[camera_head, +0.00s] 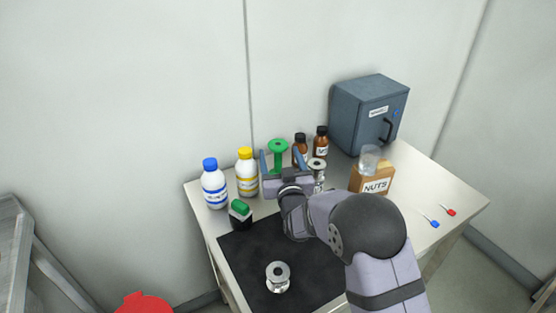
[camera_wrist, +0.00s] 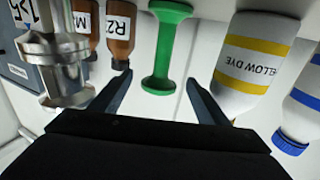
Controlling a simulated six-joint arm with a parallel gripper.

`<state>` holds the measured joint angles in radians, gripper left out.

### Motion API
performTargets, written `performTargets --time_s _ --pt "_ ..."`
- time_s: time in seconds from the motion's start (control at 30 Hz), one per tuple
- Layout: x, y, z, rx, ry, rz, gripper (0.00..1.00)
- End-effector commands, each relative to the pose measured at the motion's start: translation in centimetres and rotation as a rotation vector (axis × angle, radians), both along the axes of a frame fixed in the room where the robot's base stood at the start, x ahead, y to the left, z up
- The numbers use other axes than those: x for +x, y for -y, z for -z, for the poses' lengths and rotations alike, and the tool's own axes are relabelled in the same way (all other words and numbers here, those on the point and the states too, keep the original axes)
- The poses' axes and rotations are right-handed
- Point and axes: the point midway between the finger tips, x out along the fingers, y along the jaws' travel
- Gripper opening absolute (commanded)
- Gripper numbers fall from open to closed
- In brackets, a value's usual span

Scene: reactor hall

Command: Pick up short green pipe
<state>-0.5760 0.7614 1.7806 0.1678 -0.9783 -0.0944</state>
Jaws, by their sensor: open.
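The short green pipe (camera_head: 279,148), a spool shape with wide flanged ends, stands at the back of the table between the yellow-capped bottle and the brown bottles. It also shows in the wrist view (camera_wrist: 164,48), top centre, where the picture is upside down. My gripper (camera_head: 279,158) is open and empty of any grip, with one finger on each side of the pipe as seen from the head camera. In the wrist view the fingers (camera_wrist: 159,78) point toward the pipe, which lies between their lines. I cannot tell how deep it is between them; no contact shows.
A yellow-capped bottle (camera_head: 247,172) and blue-capped bottle (camera_head: 214,187) stand left. Brown bottles (camera_head: 320,140) and a silver pipe (camera_wrist: 62,55) stand right. A green-topped dark object (camera_head: 240,214), another silver pipe (camera_head: 278,277), a nuts box (camera_head: 371,182) and a blue-grey cabinet (camera_head: 366,115) are also there.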

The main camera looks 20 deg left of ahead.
Motion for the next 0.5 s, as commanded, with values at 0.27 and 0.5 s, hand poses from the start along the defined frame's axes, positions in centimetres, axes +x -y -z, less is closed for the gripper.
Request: performTargets --time_s 0.27,0.5 --pt "2.5 -1.1 -0.1 -0.001 0.0 0.001 0.69" --pt "3.1 -1.4 0.0 -0.001 0.0 0.0 0.69"
